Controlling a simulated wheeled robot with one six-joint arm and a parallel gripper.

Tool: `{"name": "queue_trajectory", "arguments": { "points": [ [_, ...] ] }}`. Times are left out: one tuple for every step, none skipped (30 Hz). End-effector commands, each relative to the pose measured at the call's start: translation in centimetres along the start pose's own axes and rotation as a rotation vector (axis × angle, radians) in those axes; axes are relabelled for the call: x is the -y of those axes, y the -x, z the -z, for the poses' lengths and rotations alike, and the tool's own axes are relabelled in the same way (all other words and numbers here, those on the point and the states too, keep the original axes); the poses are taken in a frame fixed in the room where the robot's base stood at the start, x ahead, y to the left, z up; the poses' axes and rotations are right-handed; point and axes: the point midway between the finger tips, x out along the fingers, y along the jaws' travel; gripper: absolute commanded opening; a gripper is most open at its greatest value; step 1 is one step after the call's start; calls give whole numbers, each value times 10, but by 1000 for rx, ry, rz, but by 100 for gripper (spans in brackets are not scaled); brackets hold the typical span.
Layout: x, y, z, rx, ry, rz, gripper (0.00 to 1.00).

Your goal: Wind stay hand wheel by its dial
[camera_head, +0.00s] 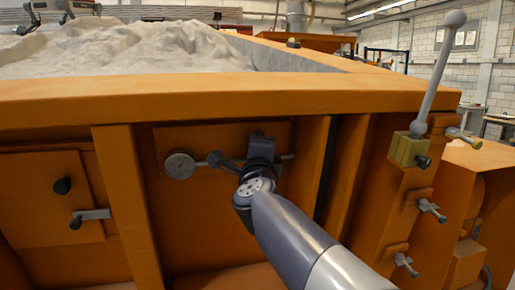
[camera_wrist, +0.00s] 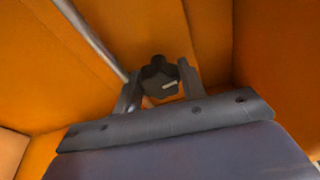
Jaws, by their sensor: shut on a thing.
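A small pale mark shows on the dark part. The dial's reading is too small to tell.
A thin grey rod (camera_wrist: 92,37) runs along the panel to the hub. Orange ribs (camera_head: 128,200) flank the recess closely. A lever with a ball top (camera_head: 436,75) stands at right. A latched door (camera_head: 55,195) is at left. Sand (camera_head: 130,48) fills the bed above.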

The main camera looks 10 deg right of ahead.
Motion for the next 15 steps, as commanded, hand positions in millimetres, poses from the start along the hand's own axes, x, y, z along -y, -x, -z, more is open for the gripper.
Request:
{"name": "queue_trajectory", "arguments": {
  "points": [
    [-1, 0, 0, 0, 0, -1, 16],
    [-1, 0, 0, 0, 0, -1, 16],
    [-1, 0, 0, 0, 0, -1, 16],
    [-1, 0, 0, 0, 1, -1, 16],
    [-1, 0, 0, 0, 1, -1, 16],
    [-1, 0, 0, 0, 1, -1, 42],
    [-1, 0, 0, 0, 1, -1, 44],
    [-1, 0, 0, 0, 1, -1, 47],
    [-1, 0, 0, 0, 1, -1, 50],
    [-1, 0, 0, 0, 1, -1, 52],
    [-1, 0, 0, 0, 1, -1, 55],
    [-1, 0, 0, 0, 1, -2, 58],
    [-1, 0, 0, 0, 1, -2, 60],
    [-2, 0, 0, 0, 1, -3, 60],
    [-2, 0, 0, 0, 1, -3, 60]
  ]
}}
